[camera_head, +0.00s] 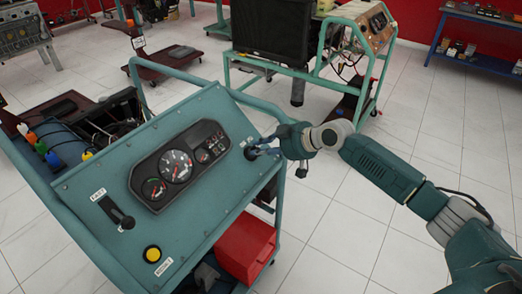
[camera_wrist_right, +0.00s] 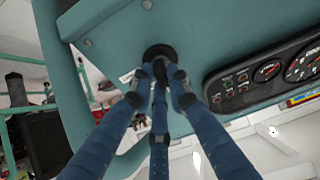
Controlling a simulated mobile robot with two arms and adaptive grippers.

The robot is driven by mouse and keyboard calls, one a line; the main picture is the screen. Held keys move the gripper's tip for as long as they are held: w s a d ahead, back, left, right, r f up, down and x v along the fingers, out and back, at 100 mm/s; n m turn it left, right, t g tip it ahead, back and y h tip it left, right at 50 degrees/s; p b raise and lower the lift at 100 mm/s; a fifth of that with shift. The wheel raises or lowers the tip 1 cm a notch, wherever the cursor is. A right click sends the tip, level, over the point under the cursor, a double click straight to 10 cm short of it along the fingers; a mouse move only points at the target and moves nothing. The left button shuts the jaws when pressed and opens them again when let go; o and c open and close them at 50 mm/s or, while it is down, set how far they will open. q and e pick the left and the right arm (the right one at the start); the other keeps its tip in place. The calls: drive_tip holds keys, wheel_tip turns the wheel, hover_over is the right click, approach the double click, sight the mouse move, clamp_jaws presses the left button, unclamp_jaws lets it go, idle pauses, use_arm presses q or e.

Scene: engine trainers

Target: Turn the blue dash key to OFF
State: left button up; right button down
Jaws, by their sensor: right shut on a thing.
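The teal dash panel (camera_head: 125,170) of the engine trainer fills the middle of the head view. Its black round key switch (camera_head: 250,153) sits near the panel's right end, and it also shows in the right wrist view (camera_wrist_right: 157,52). My right gripper (camera_head: 262,149) reaches it from the right. In the right wrist view its blue fingers (camera_wrist_right: 160,75) are closed together on the key at the switch. The key itself is mostly hidden between the fingertips, so its turn position cannot be told. My left gripper is not in view.
A black gauge cluster (camera_head: 178,165) lies left of the switch. A black lever (camera_head: 115,212) and a yellow button (camera_head: 152,254) are on the panel's left part. A red box (camera_head: 245,247) sits below the panel. Another trainer (camera_head: 285,35) stands behind; tiled floor is clear at right.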

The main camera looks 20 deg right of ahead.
drive_tip(key=c, duration=1.7)
unclamp_jaws()
drive_tip(key=shift+o, duration=0.2)
drive_tip(key=v, duration=1.2)
drive_tip(key=shift+d, duration=0.1)
